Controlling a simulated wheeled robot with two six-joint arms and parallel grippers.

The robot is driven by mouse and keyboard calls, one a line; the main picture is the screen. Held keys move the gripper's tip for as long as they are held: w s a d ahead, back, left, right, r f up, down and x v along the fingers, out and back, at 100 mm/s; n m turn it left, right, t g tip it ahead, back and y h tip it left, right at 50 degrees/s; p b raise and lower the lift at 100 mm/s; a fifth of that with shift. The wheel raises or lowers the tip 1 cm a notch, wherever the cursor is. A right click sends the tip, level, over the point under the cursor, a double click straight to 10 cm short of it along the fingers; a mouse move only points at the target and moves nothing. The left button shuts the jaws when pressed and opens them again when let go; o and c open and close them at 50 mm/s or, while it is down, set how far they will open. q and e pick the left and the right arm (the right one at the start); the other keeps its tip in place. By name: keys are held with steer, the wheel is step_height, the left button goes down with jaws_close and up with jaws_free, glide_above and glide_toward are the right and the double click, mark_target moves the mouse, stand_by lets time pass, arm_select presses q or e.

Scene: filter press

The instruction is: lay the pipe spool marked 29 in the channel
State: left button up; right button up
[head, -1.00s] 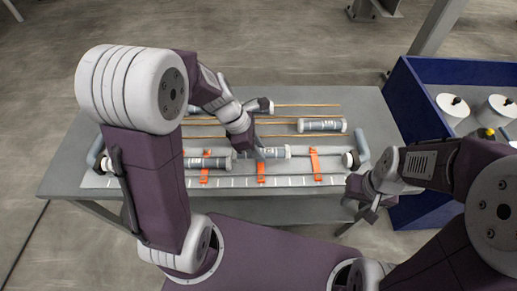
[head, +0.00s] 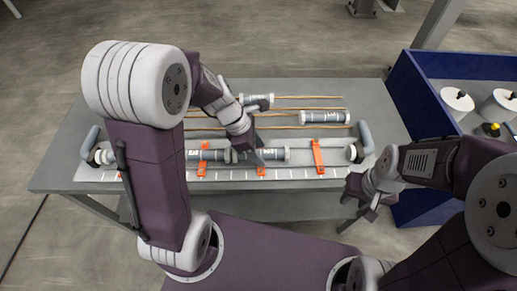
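My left gripper (head: 257,157) reaches down onto a grey pipe spool (head: 275,155) with pale ends and appears shut around its middle. This spool lies in line with another grey spool (head: 215,155) to its left, along the channel (head: 335,168) at the table's front. Their facing ends are close; I cannot tell whether they touch or whether the held spool rests fully. The printed marks are too small to read. My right gripper (head: 370,209) hangs empty off the table's front right; its finger gap is unclear.
Two more spools lie behind, one at the back (head: 258,100) and one at the right (head: 325,117), near thin brown rods (head: 305,108). Orange straps (head: 318,157) cross the channel. A blue bin (head: 420,120) with white rolls stands to the right.

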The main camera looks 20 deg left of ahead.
arm_select(q)
steer(key=p+v, duration=0.3)
steer(key=v, duration=0.5)
steer(key=shift+a+r, duration=0.1)
steer(key=shift+r, duration=0.2)
steer(key=shift+a+r, duration=0.15)
steer(key=shift+r, duration=0.05)
steer(key=shift+s+r, duration=0.1)
steer(key=s+d+r+m+g+p, duration=0.1)
steer(key=s+d+r+m+p, duration=0.1)
steer(key=s+r+m+p, duration=0.3)
steer(key=s+a+f+m+t+y, duration=0.1)
steer(key=a+f+m+y, duration=0.3)
steer(key=m, duration=1.2)
step_height(320, 180, down, 2)
steer(key=shift+s+a+f+p, duration=0.2)
steer(key=shift+s+a+p, duration=0.2)
steer(key=shift+s+a, duration=0.15)
